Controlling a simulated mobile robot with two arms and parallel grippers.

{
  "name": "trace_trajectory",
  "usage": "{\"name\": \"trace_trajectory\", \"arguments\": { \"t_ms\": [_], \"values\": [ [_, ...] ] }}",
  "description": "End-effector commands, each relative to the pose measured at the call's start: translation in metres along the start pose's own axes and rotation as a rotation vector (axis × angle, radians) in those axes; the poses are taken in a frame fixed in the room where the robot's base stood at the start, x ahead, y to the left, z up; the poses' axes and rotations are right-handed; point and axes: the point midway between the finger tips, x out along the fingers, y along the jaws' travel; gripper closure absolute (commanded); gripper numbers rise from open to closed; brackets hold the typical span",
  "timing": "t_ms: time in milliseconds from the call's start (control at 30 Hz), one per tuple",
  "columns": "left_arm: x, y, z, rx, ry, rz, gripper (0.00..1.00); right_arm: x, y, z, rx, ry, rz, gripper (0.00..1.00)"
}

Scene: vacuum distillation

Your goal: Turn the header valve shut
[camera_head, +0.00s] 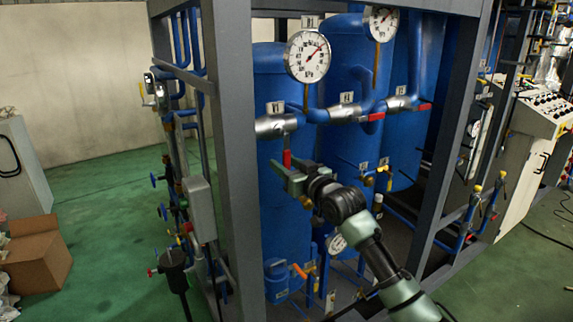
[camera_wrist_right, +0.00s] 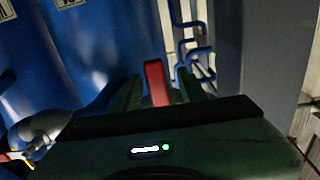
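The header valve (camera_head: 276,126) is a silver body on the blue header pipe, at the left of a row of similar valves. Its red lever (camera_head: 287,158) hangs down from it. My right gripper (camera_head: 288,173) is at the lower end of this lever. In the right wrist view the red lever (camera_wrist_right: 156,82) stands between the two dark fingers of the gripper (camera_wrist_right: 161,90). A gap shows between the lever and the right finger, so the gripper looks open around it. My left gripper is not in view.
Two more valves on the header have red levers lying sideways, one in the middle (camera_head: 375,117) and one at the right (camera_head: 425,107). A round gauge (camera_head: 308,57) stands above the header. A grey frame post (camera_head: 232,150) rises left of the gripper. Blue tanks (camera_head: 345,75) stand behind.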

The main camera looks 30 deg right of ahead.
Motion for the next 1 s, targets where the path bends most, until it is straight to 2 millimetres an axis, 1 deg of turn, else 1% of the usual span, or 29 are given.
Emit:
{"name": "trace_trajectory", "arguments": {
  "t_ms": [233, 333, 467, 700, 833, 1000],
  "values": [
    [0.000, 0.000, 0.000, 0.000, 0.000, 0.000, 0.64, -0.001, 0.001, -0.001, -0.004, 0.003, 0.002, 0.58],
    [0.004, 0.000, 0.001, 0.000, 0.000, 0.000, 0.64, -0.006, 0.001, 0.000, -0.005, 0.004, 0.002, 0.58],
    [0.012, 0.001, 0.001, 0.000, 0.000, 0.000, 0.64, -0.023, 0.001, 0.002, -0.007, 0.004, 0.001, 0.58],
    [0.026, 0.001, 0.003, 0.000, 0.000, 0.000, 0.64, -0.062, 0.001, 0.003, -0.005, 0.002, 0.001, 0.58],
    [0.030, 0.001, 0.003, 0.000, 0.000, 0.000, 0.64, -0.074, 0.001, 0.001, -0.004, 0.002, 0.001, 0.58],
    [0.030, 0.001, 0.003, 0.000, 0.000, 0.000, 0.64, -0.079, 0.000, 0.000, -0.002, 0.001, 0.001, 0.58]
  ]
}}
